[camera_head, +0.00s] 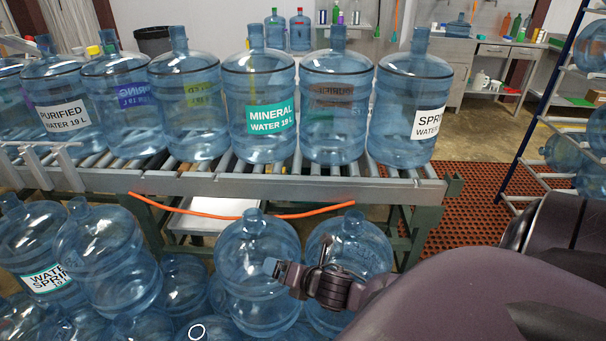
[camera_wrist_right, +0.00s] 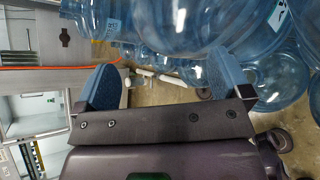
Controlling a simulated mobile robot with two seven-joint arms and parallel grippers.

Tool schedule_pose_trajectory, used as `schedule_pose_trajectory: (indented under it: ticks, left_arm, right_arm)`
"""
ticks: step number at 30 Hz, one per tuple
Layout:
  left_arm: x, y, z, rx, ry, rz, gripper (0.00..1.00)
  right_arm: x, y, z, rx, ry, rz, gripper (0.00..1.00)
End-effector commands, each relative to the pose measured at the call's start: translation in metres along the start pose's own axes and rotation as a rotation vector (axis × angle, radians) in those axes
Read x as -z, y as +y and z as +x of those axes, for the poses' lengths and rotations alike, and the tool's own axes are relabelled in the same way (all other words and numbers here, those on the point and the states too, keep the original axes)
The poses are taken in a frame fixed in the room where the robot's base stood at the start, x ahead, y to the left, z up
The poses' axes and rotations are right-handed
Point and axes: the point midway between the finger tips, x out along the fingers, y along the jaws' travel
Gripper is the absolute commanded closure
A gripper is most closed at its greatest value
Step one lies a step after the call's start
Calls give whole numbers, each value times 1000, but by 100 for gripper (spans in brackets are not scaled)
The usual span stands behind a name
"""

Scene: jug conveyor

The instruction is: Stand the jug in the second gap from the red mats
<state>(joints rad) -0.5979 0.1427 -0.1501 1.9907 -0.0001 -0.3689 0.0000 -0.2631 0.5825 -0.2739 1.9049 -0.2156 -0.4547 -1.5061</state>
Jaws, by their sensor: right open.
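Clear blue jugs stand upright in a close row on the roller conveyor (camera_head: 300,188), including one with a green Mineral label (camera_head: 258,85) and one with a white label (camera_head: 410,110) at the right end. No jug-wide gap shows in this row. My right gripper (camera_head: 297,264) is open and empty below the conveyor, in front of two low jugs, one nearer the left (camera_head: 250,240) and one partly hidden behind my arm (camera_head: 365,245). In the right wrist view its fingers (camera_wrist_right: 165,85) are apart, with a large jug (camera_wrist_right: 180,25) beyond. Red mats (camera_head: 465,205) lie on the floor at right. My left gripper is out of view.
More jugs (camera_head: 105,250) crowd the floor at lower left. An orange strip (camera_head: 190,208) hangs along the conveyor's front. A blue rack (camera_head: 545,120) with jugs stands at right. A workbench (camera_head: 490,55) stands at the back, with open floor before it.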

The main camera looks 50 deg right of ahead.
Motion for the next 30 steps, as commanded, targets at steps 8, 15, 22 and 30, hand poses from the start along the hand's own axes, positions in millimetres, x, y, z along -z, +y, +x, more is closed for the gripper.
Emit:
schedule_pose_trajectory:
  ticks: [8,15,22,30]
  left_arm:
    - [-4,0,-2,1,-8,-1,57]
    - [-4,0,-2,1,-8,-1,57]
    - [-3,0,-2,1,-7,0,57]
    - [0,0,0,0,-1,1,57]
  right_arm:
    - [58,-15,-34,46,26,847,4]
    - [94,-24,-64,88,-6,1566,4]
    - [114,-31,-84,104,-60,2059,4]
    - [118,-32,-90,102,-79,2200,4]
